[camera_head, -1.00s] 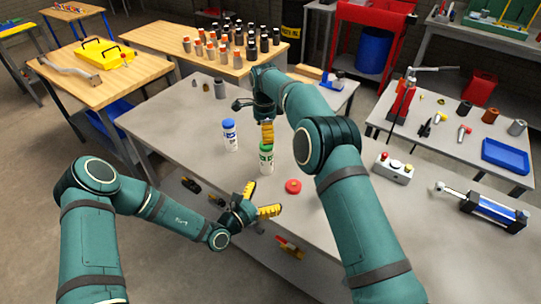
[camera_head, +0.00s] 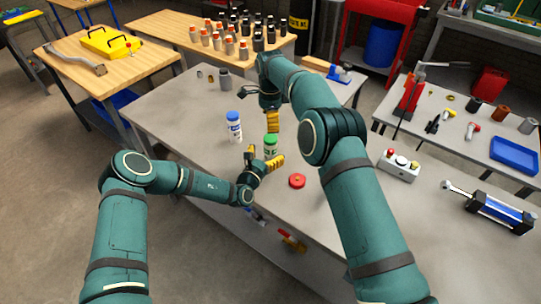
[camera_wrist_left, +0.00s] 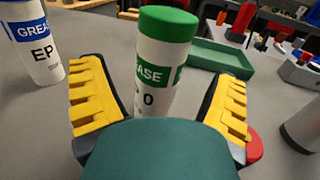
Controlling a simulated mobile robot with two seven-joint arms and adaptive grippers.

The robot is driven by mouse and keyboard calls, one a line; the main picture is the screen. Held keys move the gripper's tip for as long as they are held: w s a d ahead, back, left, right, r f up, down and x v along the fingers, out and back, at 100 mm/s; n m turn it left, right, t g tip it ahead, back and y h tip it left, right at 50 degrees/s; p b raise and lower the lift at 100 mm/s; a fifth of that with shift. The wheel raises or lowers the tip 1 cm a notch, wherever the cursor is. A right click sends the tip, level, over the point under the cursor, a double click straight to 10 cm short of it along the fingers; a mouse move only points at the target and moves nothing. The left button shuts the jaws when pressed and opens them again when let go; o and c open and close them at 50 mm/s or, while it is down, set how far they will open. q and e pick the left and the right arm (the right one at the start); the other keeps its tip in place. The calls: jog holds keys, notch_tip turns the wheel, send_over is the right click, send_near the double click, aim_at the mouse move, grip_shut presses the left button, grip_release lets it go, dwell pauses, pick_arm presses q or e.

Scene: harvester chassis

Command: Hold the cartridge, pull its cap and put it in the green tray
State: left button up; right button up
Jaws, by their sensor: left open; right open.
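A white grease cartridge with a green cap (camera_head: 270,146) stands upright on the grey table. My left gripper (camera_head: 265,155) is open at it. In the left wrist view the cartridge (camera_wrist_left: 160,62) stands between the spread yellow fingers, with gaps visible on both sides; its lower part is hidden by my gripper. My right gripper (camera_head: 272,121) points down just above and behind the green cap, open and empty. The green tray (camera_wrist_left: 222,57) lies beyond the cartridge in the left wrist view. I cannot make it out in the head view.
A blue-capped cartridge (camera_head: 234,128) stands left of the green-capped one. A red disc (camera_head: 297,181) lies to the right. A button box (camera_head: 398,166) and a blue cylinder (camera_head: 500,212) are farther right. Small parts (camera_head: 223,79) stand at the table's far end.

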aim_at(270, 138)
pick_arm(q)
jog(key=shift+x, duration=1.75)
jog(key=shift+c, duration=0.5)
jog(key=c, duration=1.3)
jog(key=shift+c, duration=0.2)
pick_arm(e)
jog(key=shift+o, duration=0.9)
jog(key=shift+s+a+r+m+y, duration=0.15)
jog(key=shift+r+m, duration=0.15)
jog(key=shift+m, duration=0.2)
jog(key=shift+s+a+r+m+y, duration=0.15)
jog(key=shift+r+m, duration=0.15)
jog(key=shift+m, duration=0.2)
jog(key=shift+s+d+r+m+t+y, duration=0.15)
jog(key=shift+r+m+t+y, duration=0.2)
jog(key=shift+m, duration=0.35)
jog(key=f+m, duration=0.2)
jog(key=f, duration=0.1)
jog(key=f+m+t+y, duration=0.1)
jog(key=f+m, duration=0.1)
jog(key=f, duration=0.1)
jog(key=f+m, duration=0.2)
jog(key=f, duration=0.1)
jog(key=shift+w+d+f+m+t, duration=0.2)
jog(key=shift+w+f+m+t, duration=0.05)
jog(key=shift+w+m, duration=0.15)
